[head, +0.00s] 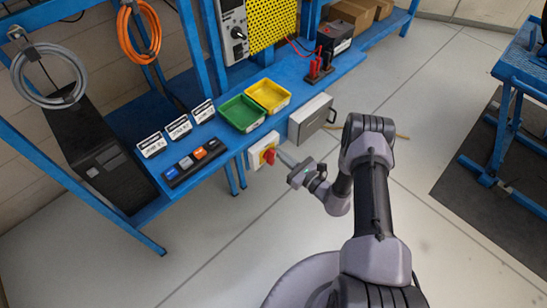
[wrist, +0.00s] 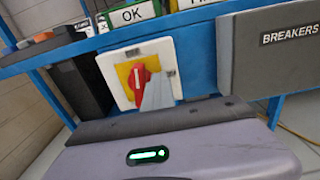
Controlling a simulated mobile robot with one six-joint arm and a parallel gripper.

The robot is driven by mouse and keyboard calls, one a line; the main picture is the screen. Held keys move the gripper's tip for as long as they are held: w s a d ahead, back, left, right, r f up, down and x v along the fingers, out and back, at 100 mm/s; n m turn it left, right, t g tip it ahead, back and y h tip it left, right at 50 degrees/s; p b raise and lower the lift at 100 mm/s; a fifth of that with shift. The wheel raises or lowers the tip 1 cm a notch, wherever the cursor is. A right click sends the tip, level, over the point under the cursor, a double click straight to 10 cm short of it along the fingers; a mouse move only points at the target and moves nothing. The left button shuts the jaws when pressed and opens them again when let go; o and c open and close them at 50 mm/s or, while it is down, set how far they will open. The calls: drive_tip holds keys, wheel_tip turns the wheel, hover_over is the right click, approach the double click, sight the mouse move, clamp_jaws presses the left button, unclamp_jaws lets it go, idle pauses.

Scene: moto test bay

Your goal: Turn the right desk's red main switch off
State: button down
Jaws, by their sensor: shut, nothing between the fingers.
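The red main switch (head: 269,156) sits on a yellow plate in a white box on the front edge of the blue desk. In the wrist view the red knob (wrist: 136,84) shows a pale mark and looks near upright, slightly tilted. My gripper (head: 286,160) is shut and empty, just right of the switch. In the wrist view its pale grey fingers (wrist: 158,93) overlap the right side of the knob. I cannot tell whether they touch it.
A grey box labelled BREAKERS (wrist: 268,70) hangs right of the switch; it also shows in the head view (head: 309,121). A green tray (head: 241,113), a yellow tray (head: 268,95) and a button strip (head: 194,163) stand on the desk. The floor in front is clear.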

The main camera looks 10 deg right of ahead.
drive_tip(key=shift+w+a+r, duration=0.15)
drive_tip(key=shift+w+r, duration=0.1)
drive_tip(key=shift+r, duration=0.3)
drive_tip(key=f+v, duration=0.2)
drive_tip(key=v, duration=0.6)
drive_tip(key=shift+p, duration=0.3)
drive_tip(key=shift+a, duration=0.1)
